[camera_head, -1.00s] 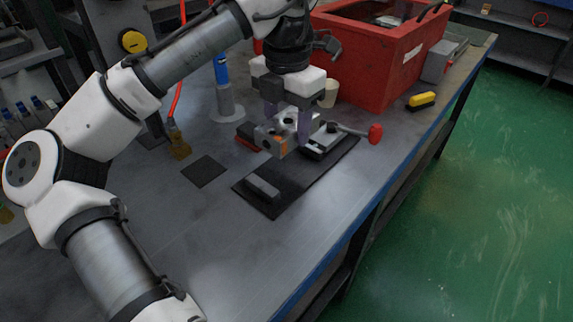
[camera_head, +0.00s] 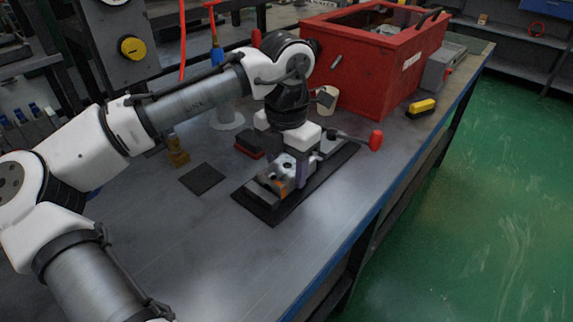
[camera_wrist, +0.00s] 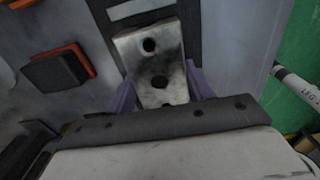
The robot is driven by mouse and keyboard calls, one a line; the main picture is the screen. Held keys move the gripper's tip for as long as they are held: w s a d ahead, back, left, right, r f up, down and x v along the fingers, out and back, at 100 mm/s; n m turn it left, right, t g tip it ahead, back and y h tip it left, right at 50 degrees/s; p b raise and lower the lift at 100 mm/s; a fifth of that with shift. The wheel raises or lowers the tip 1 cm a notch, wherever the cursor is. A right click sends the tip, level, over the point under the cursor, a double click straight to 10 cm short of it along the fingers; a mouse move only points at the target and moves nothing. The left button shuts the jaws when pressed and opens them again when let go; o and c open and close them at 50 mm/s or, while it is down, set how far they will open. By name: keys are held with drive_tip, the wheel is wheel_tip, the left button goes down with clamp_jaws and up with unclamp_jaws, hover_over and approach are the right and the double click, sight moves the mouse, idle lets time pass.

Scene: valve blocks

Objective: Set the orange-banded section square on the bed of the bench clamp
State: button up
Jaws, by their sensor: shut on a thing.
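The orange-banded section (camera_head: 276,178) is a grey metal block with round holes and an orange patch. My gripper (camera_head: 289,169) is shut on it, with purple fingers on either side. In the wrist view the section (camera_wrist: 160,75) sits between the fingers, holes facing the camera, its orange band not visible. The bench clamp (camera_head: 257,207) is a long black plate with a red-knobbed handle (camera_head: 376,140). The section is low over the clamp's near part, seemingly roughly lined up with it. I cannot tell if it touches the bed. My gripper hides part of the clamp.
A black and red block (camera_head: 249,150) lies just left of the clamp. A dark square pad (camera_head: 202,178) and a brass fitting (camera_head: 177,152) are farther left. A red crate (camera_head: 375,65) stands behind, with a yellow-topped brush (camera_head: 422,107) beside it. The bench front is clear.

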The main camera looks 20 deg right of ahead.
sight(286, 166)
drive_tip(key=o, duration=1.3)
wheel_tip(286, 166, up, 12)
drive_tip(key=p, duration=0.2)
drive_tip(key=shift+r, duration=0.1)
